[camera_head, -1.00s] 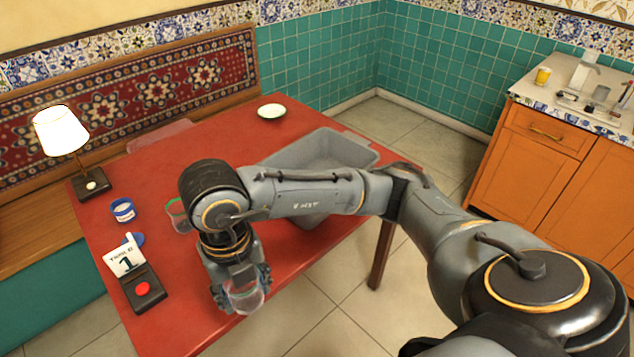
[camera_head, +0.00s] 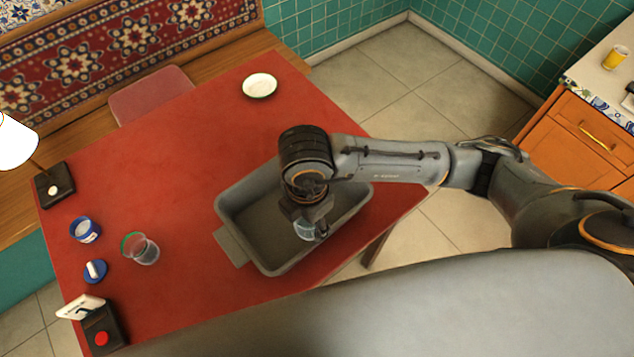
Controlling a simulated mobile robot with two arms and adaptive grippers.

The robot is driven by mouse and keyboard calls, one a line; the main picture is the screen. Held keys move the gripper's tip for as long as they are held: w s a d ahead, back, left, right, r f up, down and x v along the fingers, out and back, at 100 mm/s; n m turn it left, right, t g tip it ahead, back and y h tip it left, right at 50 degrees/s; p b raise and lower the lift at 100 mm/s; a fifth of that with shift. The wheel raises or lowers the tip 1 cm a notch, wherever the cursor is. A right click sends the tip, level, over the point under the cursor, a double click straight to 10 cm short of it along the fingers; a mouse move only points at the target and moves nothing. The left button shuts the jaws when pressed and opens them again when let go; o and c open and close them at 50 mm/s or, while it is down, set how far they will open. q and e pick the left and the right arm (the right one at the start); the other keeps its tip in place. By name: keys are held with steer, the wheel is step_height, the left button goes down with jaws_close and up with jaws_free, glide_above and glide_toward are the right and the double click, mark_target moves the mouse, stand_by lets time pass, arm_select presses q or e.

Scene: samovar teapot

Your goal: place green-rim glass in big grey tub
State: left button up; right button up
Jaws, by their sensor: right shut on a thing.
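The big grey tub (camera_head: 246,238) stands on the right part of the red table. My right gripper (camera_head: 305,226) points down over the tub's interior and is shut on a clear glass (camera_head: 304,231). The held glass's rim is hidden, so its colour cannot be told. How far it is above the tub floor is also unclear. My left gripper is not in view.
A white bowl (camera_head: 259,86) sits at the back. The table's middle is clear.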

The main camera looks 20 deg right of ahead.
steer(key=w+d+f+p, duration=0.1)
steer(key=w+f, duration=0.2)
steer(key=w, duration=0.1)
steer(key=w+d+f+p, duration=0.1)
steer(key=w+d+f, duration=0.1)
steer(key=w+f, duration=0.1)
steer(key=w+d+f+p, duration=0.1)
steer(key=w+d+f, duration=0.1)
steer(key=w, duration=0.2)
steer(key=shift+w+d+f, duration=0.15)
steer(key=shift+w+f, duration=0.15)
steer(key=shift+f, duration=0.1)
steer(key=shift+w+f, duration=0.1)
steer(key=shift+f, duration=0.05)
steer(key=f, duration=0.3)
steer(key=shift+w+d+p, duration=0.2)
steer(key=shift+w+p, duration=0.05)
steer(key=shift+p, duration=0.05)
steer(key=shift+f, duration=0.35)
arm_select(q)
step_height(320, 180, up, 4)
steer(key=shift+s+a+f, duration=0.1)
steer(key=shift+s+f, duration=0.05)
arm_select(e)
steer(key=shift+f, duration=0.15)
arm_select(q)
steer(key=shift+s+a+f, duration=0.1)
arm_select(e)
steer(key=o, duration=1.2)
